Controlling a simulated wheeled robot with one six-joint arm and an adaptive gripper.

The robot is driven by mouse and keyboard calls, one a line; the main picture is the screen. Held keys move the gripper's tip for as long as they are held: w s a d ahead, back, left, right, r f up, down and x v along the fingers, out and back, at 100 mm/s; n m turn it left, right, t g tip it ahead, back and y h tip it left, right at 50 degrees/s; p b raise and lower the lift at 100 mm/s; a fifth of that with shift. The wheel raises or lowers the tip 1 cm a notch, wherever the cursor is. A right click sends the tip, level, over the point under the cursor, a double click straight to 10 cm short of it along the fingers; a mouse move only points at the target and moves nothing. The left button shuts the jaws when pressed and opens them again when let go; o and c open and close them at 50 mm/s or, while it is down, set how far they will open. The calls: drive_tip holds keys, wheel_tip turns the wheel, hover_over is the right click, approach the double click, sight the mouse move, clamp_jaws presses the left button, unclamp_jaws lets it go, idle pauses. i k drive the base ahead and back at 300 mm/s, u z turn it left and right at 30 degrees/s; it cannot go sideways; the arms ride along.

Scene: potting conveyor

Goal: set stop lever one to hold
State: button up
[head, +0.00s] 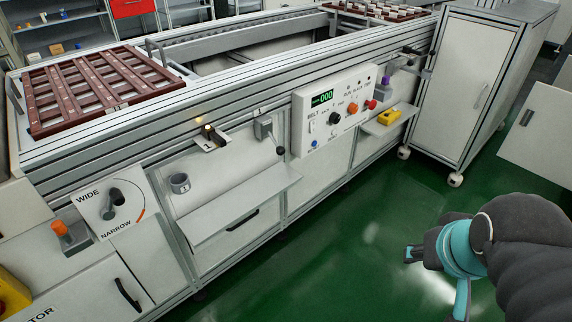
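A small grey box (263,127) is fixed to the conveyor's side rail, left of the control panel. A thin lever with a black ball knob (280,151) slants down to the right from it. No hold marking is legible. My gripper (437,281) is at the lower right over the green floor, well apart from the conveyor. Its teal and dark fingers are spread and nothing shows between them.
The control panel (339,103) with knobs and a green display juts from the conveyor. A shelf (240,205) sticks out below the lever. A WIDE/NARROW dial (112,206) is at left. A white cabinet (470,80) on casters stands right. The green floor (370,215) between is clear.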

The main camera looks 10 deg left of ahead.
sight(280, 150)
drive_tip(key=u, duration=0.35)
drive_tip(key=k, duration=0.15)
drive_tip(key=z, duration=1.1)
drive_tip(key=i, duration=0.65)
drive_tip(key=u, duration=2.05)
drive_tip(key=k, duration=0.5)
drive_tip(key=u, duration=0.35)
drive_tip(key=i, duration=0.65)
drive_tip(key=z, duration=0.45)
